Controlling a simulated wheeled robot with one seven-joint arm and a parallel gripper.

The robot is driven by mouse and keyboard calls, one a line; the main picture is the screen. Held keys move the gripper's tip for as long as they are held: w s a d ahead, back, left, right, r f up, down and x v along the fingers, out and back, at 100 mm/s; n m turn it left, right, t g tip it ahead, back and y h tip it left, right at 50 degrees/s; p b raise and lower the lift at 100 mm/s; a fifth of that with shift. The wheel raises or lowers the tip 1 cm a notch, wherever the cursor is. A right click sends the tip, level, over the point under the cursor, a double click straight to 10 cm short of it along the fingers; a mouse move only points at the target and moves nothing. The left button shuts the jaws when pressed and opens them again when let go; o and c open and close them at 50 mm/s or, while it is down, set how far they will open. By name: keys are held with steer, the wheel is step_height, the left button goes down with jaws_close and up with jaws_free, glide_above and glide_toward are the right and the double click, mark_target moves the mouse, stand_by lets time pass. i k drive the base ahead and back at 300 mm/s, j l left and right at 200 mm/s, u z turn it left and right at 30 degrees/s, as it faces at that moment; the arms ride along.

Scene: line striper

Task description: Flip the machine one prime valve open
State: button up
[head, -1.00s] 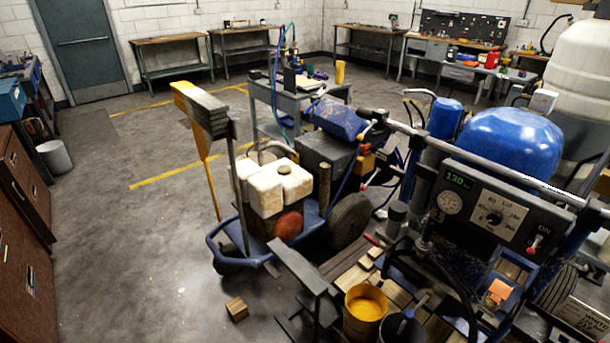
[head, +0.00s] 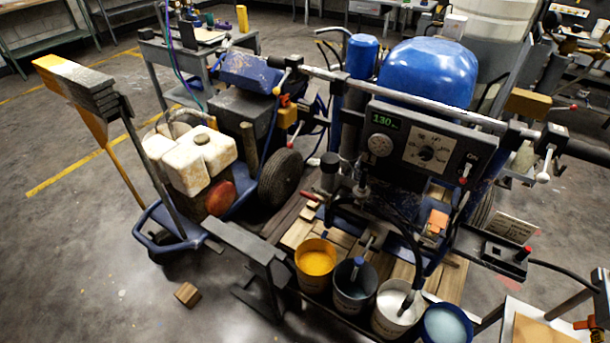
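The line striper (head: 425,150) stands at the centre right of the head view. A red-tipped switch (head: 463,181) sits at the panel's right end, beside ON lettering. Pump fittings and hoses (head: 362,195) crowd below the panel. A small red part (head: 311,195) shows left of them. I cannot tell which part is the prime valve, or whether it is open. My gripper is not in view.
Paint buckets, one yellow (head: 316,258) and one white (head: 396,308), stand along the machine's front. A cart with white containers (head: 190,160) is at left. A wooden block (head: 187,294) lies on the floor.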

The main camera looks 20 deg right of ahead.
mark_target(306, 194)
steer(key=i+j+z, duration=0.15)
steer(key=i, duration=0.3)
steer(key=i+j+u, duration=0.1)
steer(key=j, duration=0.35)
steer(key=i+j+u, duration=0.15)
steer(key=i+j, duration=0.15)
steer(key=j, duration=0.1)
